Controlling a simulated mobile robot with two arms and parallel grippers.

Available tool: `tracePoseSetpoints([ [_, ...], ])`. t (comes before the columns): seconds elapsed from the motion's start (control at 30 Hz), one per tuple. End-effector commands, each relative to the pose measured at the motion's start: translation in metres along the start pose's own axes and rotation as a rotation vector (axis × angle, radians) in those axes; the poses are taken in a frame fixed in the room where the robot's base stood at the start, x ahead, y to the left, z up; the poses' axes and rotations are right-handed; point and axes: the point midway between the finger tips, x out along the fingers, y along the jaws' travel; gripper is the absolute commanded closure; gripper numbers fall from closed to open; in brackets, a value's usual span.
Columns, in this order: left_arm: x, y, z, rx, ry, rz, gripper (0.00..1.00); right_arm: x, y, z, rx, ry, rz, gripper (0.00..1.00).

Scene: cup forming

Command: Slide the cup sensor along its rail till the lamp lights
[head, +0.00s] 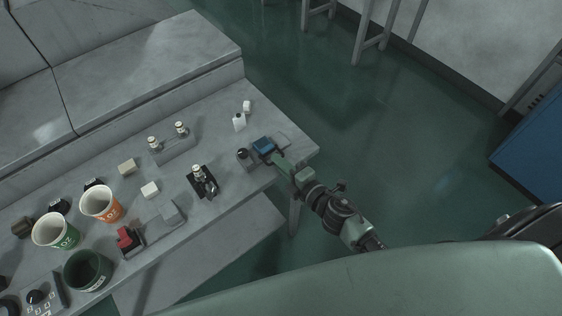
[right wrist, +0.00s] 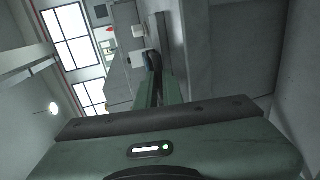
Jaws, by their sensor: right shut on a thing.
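My right gripper (head: 273,157) reaches in from the lower right to the near right corner of the table. It is shut on a small blue-topped block (head: 263,144), which seems to be the cup sensor. The block sits on a low grey base, seemingly its rail (head: 283,139), whose bare part shows to the right. A dark round knob-like part (head: 243,154) stands just left of the block; I cannot tell if it is the lamp, and no light shows on it. In the right wrist view, the fingers (right wrist: 167,90) close at a dark blue piece (right wrist: 152,60). My left gripper is not in view.
On the grey table (head: 215,215) stand an orange-white cup (head: 101,203), a green-white cup (head: 56,230), a dark green container (head: 87,270), a red block (head: 126,238), a black fixture (head: 202,181) and a small white bottle (head: 239,122). Open floor lies to the right.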

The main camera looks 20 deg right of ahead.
Motion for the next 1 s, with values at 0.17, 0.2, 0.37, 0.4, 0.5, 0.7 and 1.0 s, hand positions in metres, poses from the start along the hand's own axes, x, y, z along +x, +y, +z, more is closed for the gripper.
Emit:
tracePoseSetpoints([
  [0.17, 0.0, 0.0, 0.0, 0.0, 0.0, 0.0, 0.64, 0.0, -0.001, 0.0, 0.001, 0.0, -0.002, 1.0],
  [0.2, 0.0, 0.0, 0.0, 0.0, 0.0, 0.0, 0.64, 0.0, -0.001, 0.0, 0.001, 0.0, -0.002, 0.84],
  [0.37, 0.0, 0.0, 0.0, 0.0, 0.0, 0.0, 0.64, 0.0, -0.001, 0.0, 0.001, 0.0, -0.002, 0.83],
  [0.4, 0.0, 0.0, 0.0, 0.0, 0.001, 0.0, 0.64, 0.0, -0.001, 0.0, 0.001, 0.001, -0.001, 0.83],
  [0.5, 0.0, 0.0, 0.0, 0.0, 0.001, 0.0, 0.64, -0.001, -0.001, 0.0, 0.001, 0.001, -0.001, 0.83],
  [0.7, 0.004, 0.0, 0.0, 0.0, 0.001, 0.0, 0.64, -0.019, -0.004, 0.0, 0.0, 0.002, -0.004, 0.83],
  [1.0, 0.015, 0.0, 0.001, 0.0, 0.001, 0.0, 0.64, -0.067, -0.004, 0.0, 0.002, 0.001, -0.004, 0.83],
])
